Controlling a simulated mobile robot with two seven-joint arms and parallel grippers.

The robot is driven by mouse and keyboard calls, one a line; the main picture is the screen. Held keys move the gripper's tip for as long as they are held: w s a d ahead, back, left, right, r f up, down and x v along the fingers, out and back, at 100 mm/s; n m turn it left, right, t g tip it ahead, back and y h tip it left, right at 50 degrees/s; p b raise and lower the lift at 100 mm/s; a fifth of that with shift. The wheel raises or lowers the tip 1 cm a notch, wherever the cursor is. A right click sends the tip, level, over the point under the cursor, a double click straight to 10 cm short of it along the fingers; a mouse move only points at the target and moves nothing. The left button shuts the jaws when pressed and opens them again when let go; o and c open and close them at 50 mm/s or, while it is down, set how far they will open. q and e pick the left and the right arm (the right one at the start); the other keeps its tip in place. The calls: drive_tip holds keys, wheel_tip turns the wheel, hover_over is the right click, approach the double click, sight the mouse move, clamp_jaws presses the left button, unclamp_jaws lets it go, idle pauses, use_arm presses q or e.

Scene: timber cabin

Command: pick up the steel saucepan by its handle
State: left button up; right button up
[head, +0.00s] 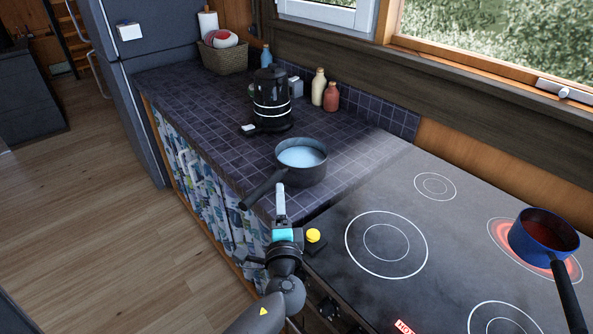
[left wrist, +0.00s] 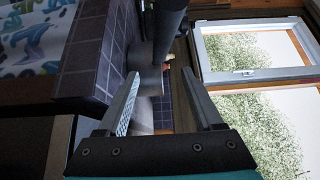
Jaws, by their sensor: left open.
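The steel saucepan (head: 314,174) stands upright on the tiled counter, dark grey outside with a pale bluish inside. Its dark handle (head: 262,189) points toward the counter's front left edge. My left gripper (head: 280,187) is open and empty, just right of the handle and in front of the pan in the head view. In the left wrist view the handle (left wrist: 168,25) shows as a dark bar beyond the open fingertips (left wrist: 161,73), and part of the grey pan (left wrist: 148,80) shows between the fingers. My right gripper is not in view.
A blue pot (head: 540,243) with reddish contents sits on a glowing burner of the black stovetop (head: 330,225). A black kettle (head: 271,100), two bottles (head: 318,88) and a basket (head: 224,57) stand farther back. The counter left of the pan is clear.

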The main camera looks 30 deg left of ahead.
sight(277, 181)
use_arm(q)
drive_tip(key=x, duration=0.5)
drive_tip(key=shift+a+r+p, duration=0.1)
drive_tip(key=shift+a+p, duration=0.2)
drive_tip(key=shift+a, duration=0.15)
drive_tip(key=shift+w+a, duration=0.35)
drive_tip(key=shift+w, duration=0.15)
clamp_jaws()
drive_tip(key=shift+d, duration=0.1)
idle(0.5)
drive_tip(key=shift+w+r, duration=0.15)
drive_tip(key=shift+r, duration=0.05)
